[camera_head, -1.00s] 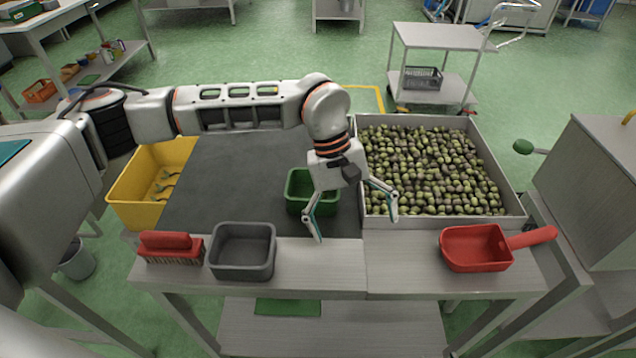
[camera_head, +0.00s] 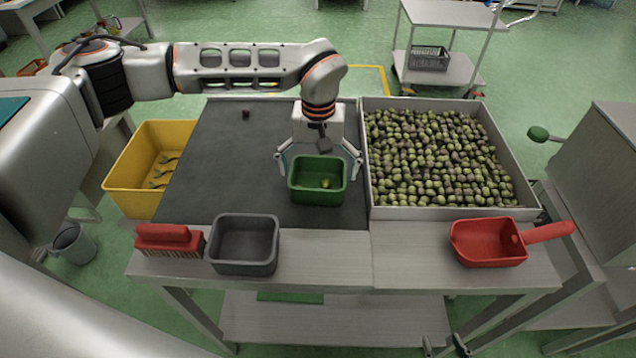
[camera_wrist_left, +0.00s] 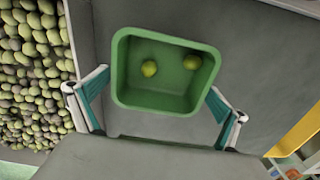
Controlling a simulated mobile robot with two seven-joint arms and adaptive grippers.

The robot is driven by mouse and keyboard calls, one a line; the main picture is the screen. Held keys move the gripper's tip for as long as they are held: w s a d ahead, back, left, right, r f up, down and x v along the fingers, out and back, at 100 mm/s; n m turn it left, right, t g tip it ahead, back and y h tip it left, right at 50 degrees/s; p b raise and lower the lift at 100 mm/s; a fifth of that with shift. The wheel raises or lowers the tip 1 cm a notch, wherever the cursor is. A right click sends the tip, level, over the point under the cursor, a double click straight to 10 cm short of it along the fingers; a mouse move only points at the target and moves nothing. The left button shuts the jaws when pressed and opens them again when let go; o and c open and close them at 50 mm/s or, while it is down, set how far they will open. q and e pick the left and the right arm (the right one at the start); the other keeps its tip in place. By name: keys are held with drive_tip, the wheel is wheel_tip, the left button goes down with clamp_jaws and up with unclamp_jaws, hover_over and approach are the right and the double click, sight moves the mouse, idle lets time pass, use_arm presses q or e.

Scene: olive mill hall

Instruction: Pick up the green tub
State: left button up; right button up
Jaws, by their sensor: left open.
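The green tub (camera_head: 318,198) stands upright on the dark grey mat, near the tray of olives. In the left wrist view the tub (camera_wrist_left: 160,98) shows its open top, with two yellow-green olives on its floor. My left gripper (camera_head: 320,170) is open, with one finger on each side of the tub. In the left wrist view the fingers of this gripper (camera_wrist_left: 158,105) flank the tub, and I cannot tell whether they touch it. The tips of my right gripper (camera_head: 446,346) show at the bottom edge, and the rest is cut off.
The dark mat (camera_head: 225,150) is mostly clear. An olive-filled tray (camera_head: 440,213) lies to the right and a yellow crate (camera_head: 130,190) to the left. A grey bin (camera_head: 243,262), a red brush (camera_head: 168,237) and a red scoop (camera_head: 485,245) line the front.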

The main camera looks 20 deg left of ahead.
sight(319, 183)
use_arm(q)
drive_tip(key=shift+f, duration=0.55)
drive_tip(key=c, duration=1.7)
drive_tip(key=shift+r, duration=0.15)
wheel_tip(319, 183, up, 20)
drive_tip(key=p, duration=0.1)
